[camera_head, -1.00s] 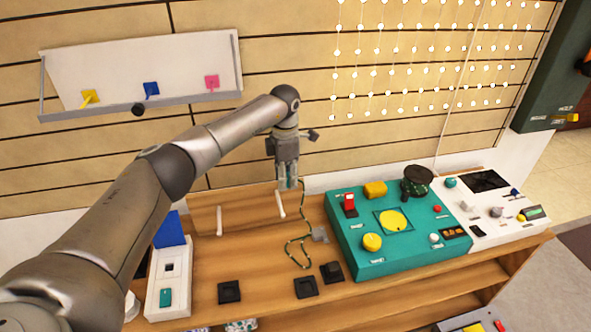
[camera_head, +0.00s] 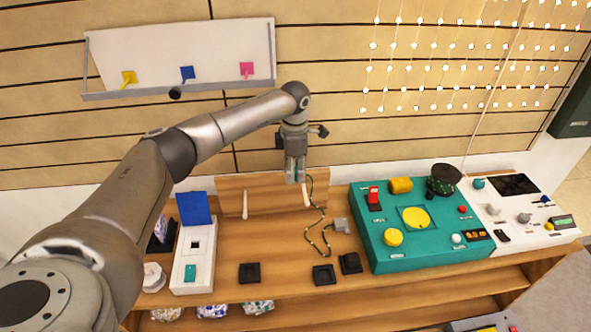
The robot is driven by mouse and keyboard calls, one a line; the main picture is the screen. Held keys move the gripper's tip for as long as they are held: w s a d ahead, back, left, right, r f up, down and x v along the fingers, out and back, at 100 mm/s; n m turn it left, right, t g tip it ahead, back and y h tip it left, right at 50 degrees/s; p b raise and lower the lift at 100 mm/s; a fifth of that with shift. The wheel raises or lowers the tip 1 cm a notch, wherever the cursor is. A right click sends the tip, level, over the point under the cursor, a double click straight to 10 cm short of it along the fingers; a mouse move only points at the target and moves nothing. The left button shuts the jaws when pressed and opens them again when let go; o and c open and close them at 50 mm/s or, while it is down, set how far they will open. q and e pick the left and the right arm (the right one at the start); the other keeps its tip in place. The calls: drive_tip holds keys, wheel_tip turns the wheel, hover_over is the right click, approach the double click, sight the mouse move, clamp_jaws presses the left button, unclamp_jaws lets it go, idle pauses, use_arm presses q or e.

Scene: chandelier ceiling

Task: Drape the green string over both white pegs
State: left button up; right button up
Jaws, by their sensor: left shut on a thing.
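The board (camera_head: 272,202) stands upright at the back of the wooden table and carries two white pegs, the left peg (camera_head: 245,205) and the right peg (camera_head: 306,195). The dark green string (camera_head: 325,212) hangs down to the right of the right peg and winds over the table top towards a small grey block (camera_head: 341,225). My left gripper (camera_head: 295,179) points down in front of the board's upper part, just left of the right peg's tip, shut on the string. The string's end between the fingers is mostly hidden, and whether it touches the right peg is unclear. My right gripper is not in view.
A teal console (camera_head: 375,250) with knobs stands right of the string, with a white panel (camera_head: 540,235) beyond it. A white box with a blue lid (camera_head: 195,208) stands left of the board. Small black holders (camera_head: 250,273) lie along the front. The table middle is clear.

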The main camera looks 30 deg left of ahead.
use_arm(q)
drive_tip(key=s+a+f+p, duration=0.1)
drive_tip(key=s+a+f, duration=0.1)
drive_tip(key=s+a, duration=0.4)
drive_tip(key=shift+s+a+f+p, duration=0.15)
drive_tip(key=shift+s+a+p, duration=0.2)
drive_tip(key=shift+a, duration=1.05)
drive_tip(key=shift+a, duration=0.1)
drive_tip(key=s+a+f, duration=0.1)
drive_tip(key=s+a, duration=0.4)
drive_tip(key=a, duration=0.2)
drive_tip(key=shift+s+a+f, duration=0.2)
drive_tip(key=shift+s+f, duration=0.05)
drive_tip(key=shift+s, duration=0.1)
drive_tip(key=shift+f, duration=0.1)
drive_tip(key=s+f+b, duration=0.2)
drive_tip(key=s+f, duration=0.3)
drive_tip(key=f, duration=0.2)
drive_tip(key=shift+f+b, duration=0.15)
drive_tip(key=shift+b, duration=0.2)
drive_tip(key=shift+s, duration=0.1)
idle(0.6)
